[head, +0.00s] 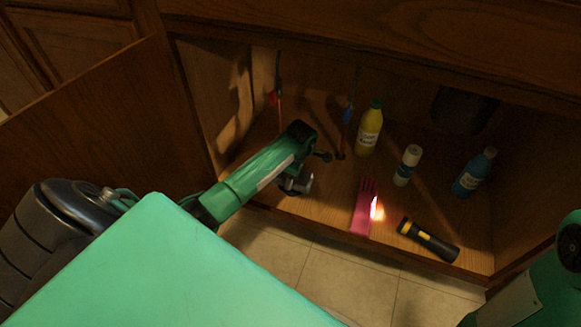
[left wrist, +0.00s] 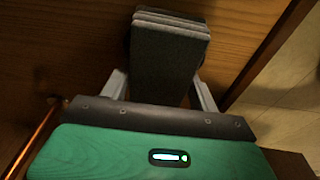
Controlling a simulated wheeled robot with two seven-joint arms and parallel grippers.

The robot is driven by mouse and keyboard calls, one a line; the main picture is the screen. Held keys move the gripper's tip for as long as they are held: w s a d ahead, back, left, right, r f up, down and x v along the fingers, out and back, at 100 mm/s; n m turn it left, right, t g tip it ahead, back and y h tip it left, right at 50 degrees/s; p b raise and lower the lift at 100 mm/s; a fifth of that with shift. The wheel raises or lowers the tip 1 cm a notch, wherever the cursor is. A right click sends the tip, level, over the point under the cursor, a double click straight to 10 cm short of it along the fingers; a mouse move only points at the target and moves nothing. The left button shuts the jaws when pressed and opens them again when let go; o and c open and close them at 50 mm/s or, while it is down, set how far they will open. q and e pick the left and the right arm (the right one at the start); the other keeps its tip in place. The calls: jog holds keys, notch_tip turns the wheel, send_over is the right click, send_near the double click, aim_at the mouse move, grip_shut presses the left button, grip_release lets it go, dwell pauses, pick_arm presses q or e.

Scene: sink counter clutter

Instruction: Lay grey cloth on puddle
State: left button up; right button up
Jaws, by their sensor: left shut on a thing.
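The grey cloth (left wrist: 168,55) shows in the left wrist view as a dark, folded block with layered edges at its far end. My left gripper (left wrist: 160,90) is shut on it, with one pale finger on each side. In the head view my left gripper (head: 311,171) reaches into the open cabinet, above the left part of its floor. The cloth is hidden there behind my wrist or too dark to make out. I cannot make out a puddle in either view. My right gripper is out of view; only part of that arm shows at the lower right.
On the cabinet floor stand a yellow bottle (head: 369,129), a white canister (head: 407,165) and a blue bottle (head: 474,173). Pink gloves (head: 364,207) and a black flashlight (head: 428,240) lie near the front edge. An open door (head: 110,130) stands at the left.

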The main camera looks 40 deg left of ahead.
pick_arm(q)
jog(key=shift+f, duration=0.45)
jog(key=shift+r, duration=0.1)
jog(key=o, duration=1)
jog(key=shift+c, duration=0.2)
